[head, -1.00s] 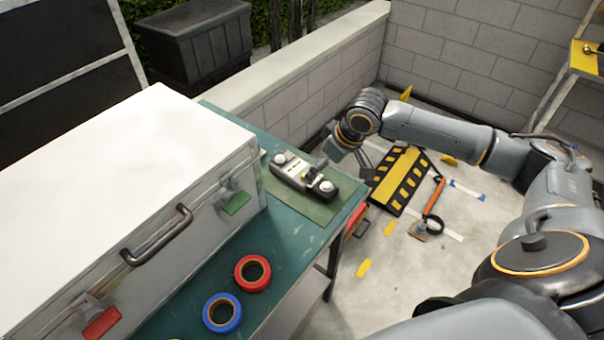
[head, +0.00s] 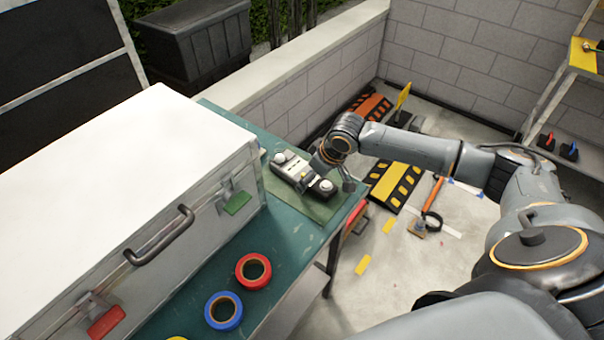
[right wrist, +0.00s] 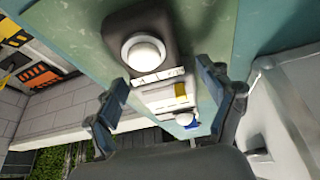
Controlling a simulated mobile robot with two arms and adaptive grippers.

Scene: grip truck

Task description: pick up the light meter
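The light meter (head: 285,164) looks like a long black and grey-white device with a white dome near each end. It lies on a green mat (head: 325,212) on the teal table, and also shows in the right wrist view (right wrist: 163,97) with a small yellow patch. My right gripper (right wrist: 162,78) is open, with one finger on each side of the meter's middle. I cannot tell whether either finger touches it. In the head view the gripper hides part of the meter. My left gripper is not in view.
A large white case (head: 130,170) with a handle stands on the table left of the meter. A red tape roll (head: 241,278) and a blue tape roll (head: 212,318) lie nearer. A block wall (head: 285,92) runs behind the table.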

